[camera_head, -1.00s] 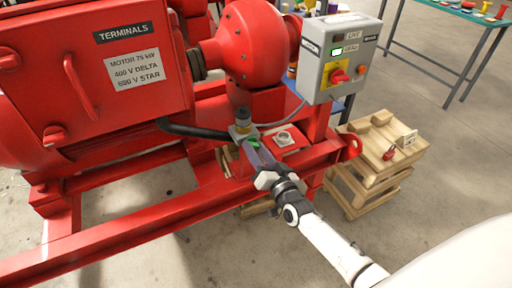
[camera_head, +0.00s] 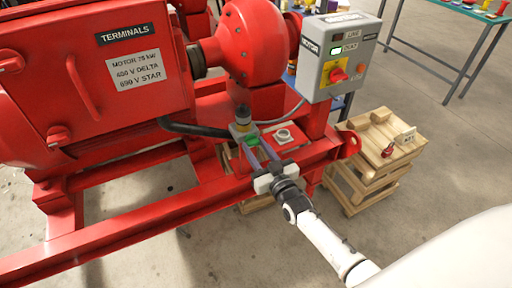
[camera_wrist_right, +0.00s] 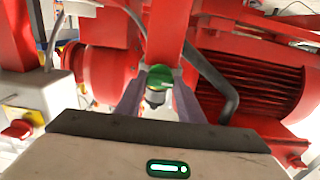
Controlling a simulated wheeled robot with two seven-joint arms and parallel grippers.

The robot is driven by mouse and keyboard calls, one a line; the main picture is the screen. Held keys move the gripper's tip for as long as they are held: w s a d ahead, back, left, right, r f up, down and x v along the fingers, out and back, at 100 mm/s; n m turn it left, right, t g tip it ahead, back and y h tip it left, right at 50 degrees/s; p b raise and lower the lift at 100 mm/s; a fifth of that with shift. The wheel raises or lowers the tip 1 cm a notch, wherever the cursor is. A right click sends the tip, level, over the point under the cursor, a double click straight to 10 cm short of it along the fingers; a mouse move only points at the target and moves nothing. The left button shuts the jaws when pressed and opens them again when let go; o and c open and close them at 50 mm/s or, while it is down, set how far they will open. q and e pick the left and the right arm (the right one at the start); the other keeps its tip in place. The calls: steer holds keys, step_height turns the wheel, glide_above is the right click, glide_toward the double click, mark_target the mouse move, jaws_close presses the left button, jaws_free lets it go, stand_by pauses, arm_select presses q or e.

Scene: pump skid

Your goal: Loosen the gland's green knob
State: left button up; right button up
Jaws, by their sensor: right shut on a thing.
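In the right wrist view the green knob (camera_wrist_right: 160,75) lies between my two finger tips. My right gripper (camera_head: 257,152) is shut on the green knob, with its arm coming in from the lower right. The fingers hide part of the knob's sides. My left gripper is not in view.
A grey switch box (camera_head: 338,58) with a red knob stands to the upper right. A red motor with a terminal box (camera_head: 125,70) fills the left. A wooden crate (camera_head: 375,150) with a red padlock stands at right. A red frame rail (camera_head: 130,225) runs below the gripper.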

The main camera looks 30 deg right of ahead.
stand_by(0.3)
steer(key=o, duration=1.1)
steer(key=shift+c, duration=0.2)
steer(key=shift+s, duration=0.1)
steer(key=s, duration=1)
steer(key=shift+p, duration=0.35)
steer(key=shift+s, duration=0.1)
steer(key=s+a+f+g, duration=0.3)
steer(key=s+f, duration=0.1)
steer(key=s, duration=0.3)
steer(key=s+a+f+n+g+y, duration=0.1)
steer(key=s+a+f+g, duration=0.2)
steer(key=s, duration=0.4)
steer(key=s+a+f+n+g+y, duration=0.1)
steer(key=s+a+f+g, duration=0.2)
steer(key=s, duration=0.5)
step_height(320, 180, down, 2)
steer(key=shift+a+f+g, duration=0.2)
steer(key=shift+a+g, duration=0.1)
steer(key=shift+a, duration=0.25)
